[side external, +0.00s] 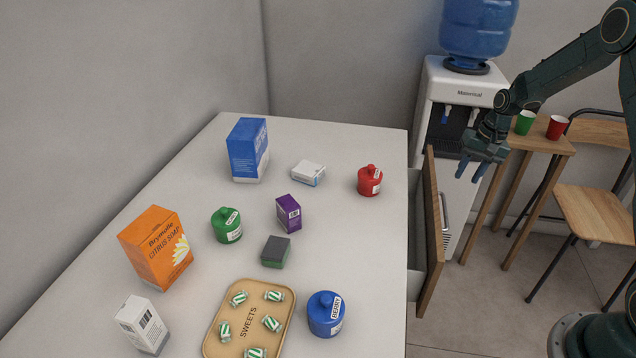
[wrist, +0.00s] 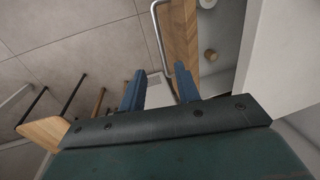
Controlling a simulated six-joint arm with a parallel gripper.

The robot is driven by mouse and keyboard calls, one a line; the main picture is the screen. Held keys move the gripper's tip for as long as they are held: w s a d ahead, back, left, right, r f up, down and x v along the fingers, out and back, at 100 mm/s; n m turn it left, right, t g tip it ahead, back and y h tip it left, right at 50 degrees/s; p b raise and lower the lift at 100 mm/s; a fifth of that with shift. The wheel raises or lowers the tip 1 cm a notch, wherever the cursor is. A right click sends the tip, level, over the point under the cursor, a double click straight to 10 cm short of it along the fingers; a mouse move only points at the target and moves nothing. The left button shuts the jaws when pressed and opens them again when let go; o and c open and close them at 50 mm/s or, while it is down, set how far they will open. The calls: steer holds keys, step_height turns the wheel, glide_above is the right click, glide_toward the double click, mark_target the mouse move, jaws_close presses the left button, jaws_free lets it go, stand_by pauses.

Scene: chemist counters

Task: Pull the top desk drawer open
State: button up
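The desk's drawer has a wooden front (side external: 432,230) with a metal bar handle (side external: 444,222). The front stands out from the white desk (side external: 370,260), so the drawer is partly open, with a gap showing behind the front. The wrist view shows the wooden front (wrist: 183,40) and handle (wrist: 157,38) ahead of the fingers. My gripper (side external: 471,172) is above and to the right of the drawer front in the side view, fingers pointing down. In the wrist view its two blue fingers (wrist: 161,90) are apart with nothing between them, and no contact with the handle shows.
Boxes, jars and a sweets tray (side external: 208,345) stand on the desk. A water cooler (side external: 432,85) stands behind the drawer. A wooden table (side external: 545,143) with two cups and a chair (side external: 595,208) are at the right. The floor (side external: 480,310) before the drawer is clear.

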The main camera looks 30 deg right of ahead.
mark_target(446, 212)
steer(key=f, duration=0.4)
steer(key=w+a+f, duration=0.1)
steer(key=f, duration=0.7)
steer(key=shift+w+a+f, duration=0.2)
steer(key=shift+w+a, duration=0.15)
jaws_close()
